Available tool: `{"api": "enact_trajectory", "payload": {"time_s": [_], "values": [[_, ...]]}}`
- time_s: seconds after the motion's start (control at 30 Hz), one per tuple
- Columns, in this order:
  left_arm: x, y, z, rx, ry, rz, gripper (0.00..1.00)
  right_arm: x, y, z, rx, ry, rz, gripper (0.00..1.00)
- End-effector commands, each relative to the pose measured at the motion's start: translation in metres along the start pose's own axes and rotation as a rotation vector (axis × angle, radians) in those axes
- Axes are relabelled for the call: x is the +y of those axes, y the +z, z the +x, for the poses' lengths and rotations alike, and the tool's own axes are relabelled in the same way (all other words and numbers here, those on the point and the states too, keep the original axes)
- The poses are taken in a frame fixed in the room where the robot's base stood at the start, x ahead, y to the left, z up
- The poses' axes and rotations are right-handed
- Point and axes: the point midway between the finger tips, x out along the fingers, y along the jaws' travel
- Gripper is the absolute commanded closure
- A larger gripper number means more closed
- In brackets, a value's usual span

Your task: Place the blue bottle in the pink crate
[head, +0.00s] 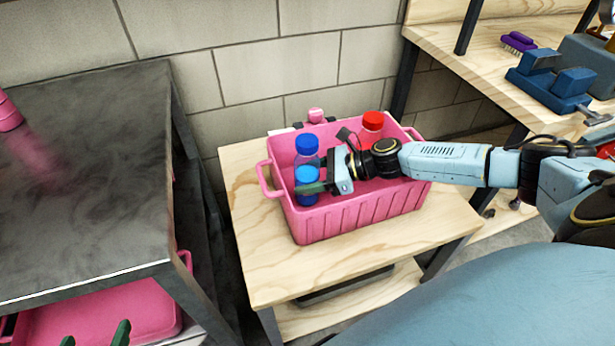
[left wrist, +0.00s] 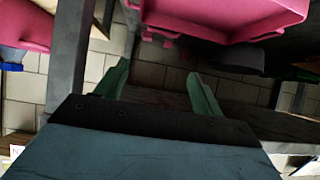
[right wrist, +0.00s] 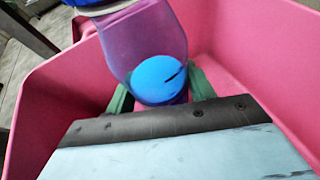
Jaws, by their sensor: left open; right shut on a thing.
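The blue bottle (head: 307,150), clear with a blue cap, stands about upright inside the pink crate (head: 345,222) at its left end. My right gripper (head: 312,188) is shut on the bottle's lower part, inside the crate walls. In the right wrist view the bottle (right wrist: 150,45) is between the green fingers, with pink walls (right wrist: 55,95) around it. Whether its base touches the crate floor is hidden. My left gripper (head: 96,335) is open and empty at the bottom left; its spread fingers (left wrist: 157,72) show in the left wrist view.
A red-capped bottle (head: 371,127) is in the crate, behind my right wrist. The crate stands on a wooden table (head: 260,270). A dark metal table (head: 90,180) is at left, with another pink crate (head: 110,315) below. A workbench (head: 460,55) with tools is at right.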

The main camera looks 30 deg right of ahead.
Motion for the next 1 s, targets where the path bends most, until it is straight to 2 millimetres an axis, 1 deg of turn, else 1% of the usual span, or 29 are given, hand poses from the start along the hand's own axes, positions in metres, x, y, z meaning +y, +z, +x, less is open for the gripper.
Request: {"api": "enact_trajectory", "payload": {"time_s": [0.17, 0.2, 0.33, 0.37, 0.73, 0.77, 0.87, 1.0], "values": [[0.001, -0.005, 0.001, 0.029, 0.002, 0.000, 0.32, 0.000, -0.002, 0.002, -0.003, 0.000, 0.000, 0.83], [0.001, -0.006, 0.001, 0.035, 0.002, 0.000, 0.32, 0.000, -0.003, 0.002, -0.001, 0.000, 0.001, 0.44], [0.001, -0.006, 0.001, 0.035, 0.002, 0.001, 0.32, 0.000, -0.003, 0.001, 0.000, 0.000, 0.001, 0.27], [0.001, -0.006, 0.001, 0.035, 0.002, 0.001, 0.32, 0.000, -0.003, 0.001, 0.000, 0.000, 0.001, 0.25], [0.001, -0.004, 0.000, 0.018, 0.002, 0.000, 0.32, 0.000, 0.000, 0.000, 0.001, 0.000, 0.000, 0.25], [0.001, -0.001, -0.001, 0.001, 0.001, 0.000, 0.32, 0.000, 0.001, -0.001, 0.001, 0.000, -0.001, 0.25], [-0.002, 0.013, -0.004, -0.079, -0.005, -0.002, 0.32, 0.000, -0.001, -0.013, 0.004, -0.002, 0.002, 0.25], [-0.007, 0.037, -0.012, -0.221, -0.018, -0.005, 0.32, 0.001, 0.000, -0.037, 0.004, -0.001, 0.004, 0.25]]}}
